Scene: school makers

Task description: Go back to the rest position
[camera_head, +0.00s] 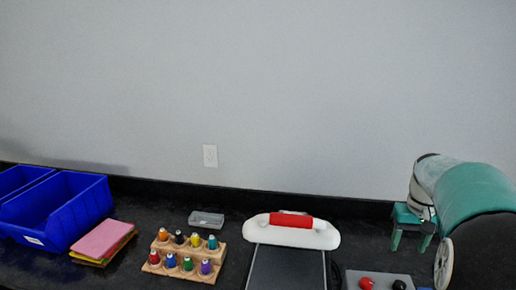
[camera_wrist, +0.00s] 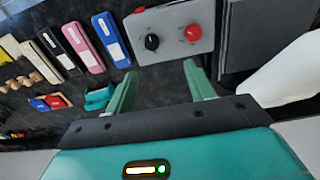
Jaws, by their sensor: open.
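My gripper (camera_wrist: 162,74) is open, with its two green fingers apart and nothing between them in the wrist view. The fingers point towards a grey box (camera_wrist: 178,20) with a black knob (camera_wrist: 152,42) and a red knob (camera_wrist: 192,33); I see no contact with it. In the head view my gripper (camera_head: 411,241) hangs at the right, above the dark worktop, with my teal arm behind it. The grey box (camera_head: 382,275) is partly cut off at the bottom edge there.
Blue bins (camera_head: 80,228) and coloured pads (camera_head: 102,238) are at the left. A plain wall (camera_head: 250,90) stands behind.

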